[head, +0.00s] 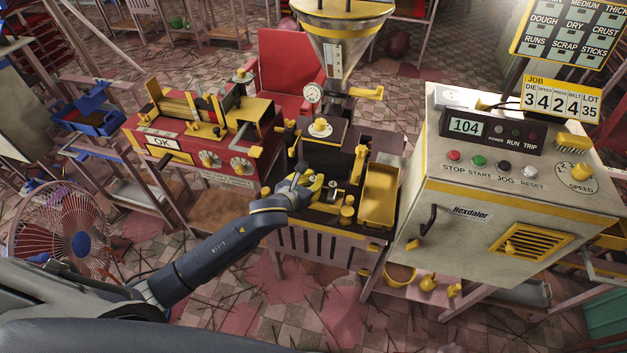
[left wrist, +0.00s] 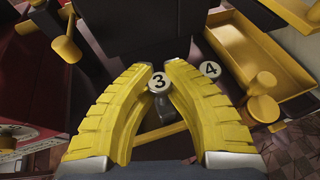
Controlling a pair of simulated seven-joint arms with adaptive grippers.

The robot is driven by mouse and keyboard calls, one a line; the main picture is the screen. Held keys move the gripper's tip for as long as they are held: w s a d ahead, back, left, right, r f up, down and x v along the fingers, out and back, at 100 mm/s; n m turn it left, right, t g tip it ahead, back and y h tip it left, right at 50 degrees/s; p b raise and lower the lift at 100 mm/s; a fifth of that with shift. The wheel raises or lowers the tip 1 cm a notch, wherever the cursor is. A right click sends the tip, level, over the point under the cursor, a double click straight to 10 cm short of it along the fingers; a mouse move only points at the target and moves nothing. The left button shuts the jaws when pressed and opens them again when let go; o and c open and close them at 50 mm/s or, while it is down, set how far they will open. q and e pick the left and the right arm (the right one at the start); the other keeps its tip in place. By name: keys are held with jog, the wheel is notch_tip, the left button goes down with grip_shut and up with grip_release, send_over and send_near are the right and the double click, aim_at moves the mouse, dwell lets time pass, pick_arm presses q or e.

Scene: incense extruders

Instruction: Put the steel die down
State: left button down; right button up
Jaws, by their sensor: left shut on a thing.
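My left gripper (head: 308,186) is low over the dark bed of the extruder, left of its yellow tray. The die is too small to make out in the head view. My right gripper is in neither view.
The yellow tray (head: 379,190) lies right of the gripper and looks empty. A hopper (head: 340,30) rises behind. A red machine (head: 205,140) stands left, and a pale control cabinet (head: 500,220) right. A fan (head: 60,235) is at far left.

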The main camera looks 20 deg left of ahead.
pick_arm(q)
jog(key=shift+f, duration=0.2)
jog(key=shift+f, duration=0.1)
jog(key=c, duration=1.8)
grip_release()
jog(key=shift+o, duration=0.2)
jog(key=v, duration=1.2)
